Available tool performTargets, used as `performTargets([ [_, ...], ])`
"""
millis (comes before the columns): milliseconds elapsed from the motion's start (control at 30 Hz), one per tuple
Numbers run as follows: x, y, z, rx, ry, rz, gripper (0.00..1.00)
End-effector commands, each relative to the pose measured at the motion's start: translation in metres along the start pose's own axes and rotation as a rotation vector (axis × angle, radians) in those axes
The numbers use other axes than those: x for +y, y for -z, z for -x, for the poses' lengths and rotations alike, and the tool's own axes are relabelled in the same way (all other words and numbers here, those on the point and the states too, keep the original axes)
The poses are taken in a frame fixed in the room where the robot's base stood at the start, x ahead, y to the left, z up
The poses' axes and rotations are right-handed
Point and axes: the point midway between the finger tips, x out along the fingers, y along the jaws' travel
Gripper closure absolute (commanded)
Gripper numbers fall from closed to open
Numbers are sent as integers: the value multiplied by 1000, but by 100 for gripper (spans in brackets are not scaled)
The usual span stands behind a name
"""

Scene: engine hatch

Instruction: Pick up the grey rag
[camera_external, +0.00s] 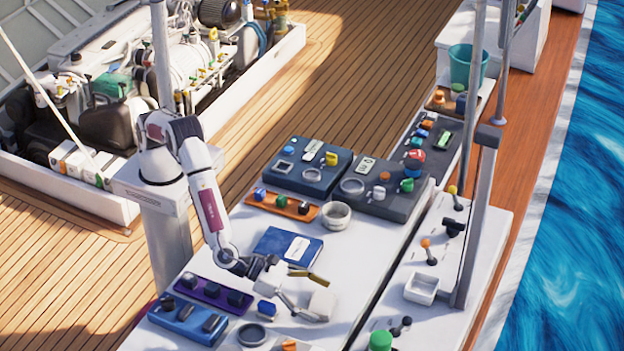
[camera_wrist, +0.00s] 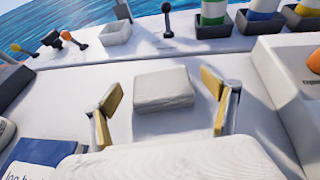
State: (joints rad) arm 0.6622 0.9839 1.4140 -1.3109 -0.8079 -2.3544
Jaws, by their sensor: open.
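The grey rag is a pale, folded, cushion-like block. In the wrist view the rag (camera_wrist: 163,91) lies on the white worktop, centred between and beyond my fingers. In the external view the rag (camera_external: 321,303) shows close to my fingertips at the front of the worktop. My gripper (camera_external: 325,299) is open, with its two fingers spread apart and nothing between the pads that I can see held. In the wrist view my gripper (camera_wrist: 164,88) has a yellow-padded finger at each side of the rag, apart from it. I cannot tell the exact height of the fingertips above the worktop.
A blue log book (camera_external: 288,245) lies behind my gripper. A purple tray (camera_external: 213,292) and a blue tray (camera_external: 188,318) are to the left. A white box (camera_external: 421,288) and levers stand on the right-hand ledge. The worktop around the rag is mostly clear.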

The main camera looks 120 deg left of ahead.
Motion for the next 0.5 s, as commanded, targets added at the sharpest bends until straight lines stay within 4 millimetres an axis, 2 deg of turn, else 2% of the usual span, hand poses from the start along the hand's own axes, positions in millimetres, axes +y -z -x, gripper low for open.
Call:
performTargets([
  [200,2,-2,-22,-1,0,1,15],
  [500,2,-2,-29,0,2,0,15],
])
